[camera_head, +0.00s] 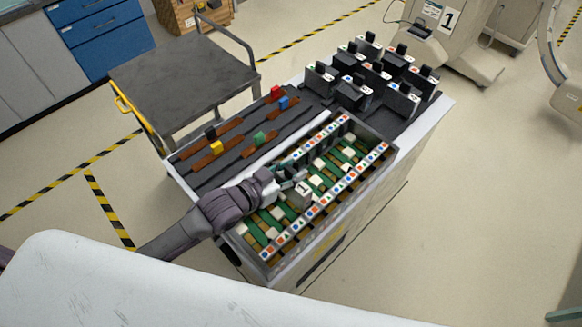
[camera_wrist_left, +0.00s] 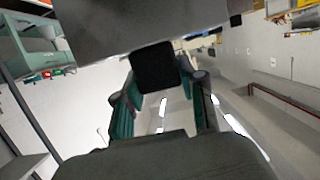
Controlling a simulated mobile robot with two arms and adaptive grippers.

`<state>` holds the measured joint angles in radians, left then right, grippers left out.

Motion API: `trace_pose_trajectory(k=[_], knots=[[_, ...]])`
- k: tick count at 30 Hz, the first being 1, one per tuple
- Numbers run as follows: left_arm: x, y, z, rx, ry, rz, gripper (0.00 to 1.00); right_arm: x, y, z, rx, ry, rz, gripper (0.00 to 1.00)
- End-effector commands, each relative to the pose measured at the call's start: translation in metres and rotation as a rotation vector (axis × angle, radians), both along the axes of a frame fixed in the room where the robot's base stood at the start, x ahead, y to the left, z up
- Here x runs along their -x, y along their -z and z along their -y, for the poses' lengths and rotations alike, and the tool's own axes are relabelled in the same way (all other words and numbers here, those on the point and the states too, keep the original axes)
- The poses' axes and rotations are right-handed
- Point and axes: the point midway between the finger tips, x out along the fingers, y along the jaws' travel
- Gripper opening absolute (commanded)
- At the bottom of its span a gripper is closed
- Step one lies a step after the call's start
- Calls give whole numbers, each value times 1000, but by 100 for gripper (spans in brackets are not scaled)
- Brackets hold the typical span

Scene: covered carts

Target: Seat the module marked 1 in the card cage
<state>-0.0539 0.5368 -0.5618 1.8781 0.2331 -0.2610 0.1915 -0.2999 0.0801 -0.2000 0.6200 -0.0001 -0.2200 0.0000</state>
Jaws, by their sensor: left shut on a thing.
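The module marked 1 (camera_head: 303,195) is a grey block with a white label, over the card cage (camera_head: 372,132) near its middle. The cage is an open box on a cart, with green and white slots inside and rails with coloured dots. My left gripper (camera_head: 286,180) is shut on the module's black handle, which shows between its fingers in the left wrist view (camera_wrist_left: 155,68). The module's grey body (camera_wrist_left: 130,25) fills the top of that view. I cannot tell whether the module's lower end touches a slot. My right gripper is not in view.
Several black-handled modules (camera_head: 375,75) stand on the cart's far right end. A grey-topped trolley (camera_head: 180,75) stands behind left.

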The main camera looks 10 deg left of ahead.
Motion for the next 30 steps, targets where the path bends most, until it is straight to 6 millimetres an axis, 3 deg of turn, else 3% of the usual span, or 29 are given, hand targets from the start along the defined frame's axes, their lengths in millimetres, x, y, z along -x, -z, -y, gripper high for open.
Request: trace_pose_trajectory(k=[15, 30], knots=[[0, 31, 1, 2, 0, 3, 0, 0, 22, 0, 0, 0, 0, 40], [0, 34, 0, 2, 0, 3, 0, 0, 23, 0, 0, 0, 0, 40]])
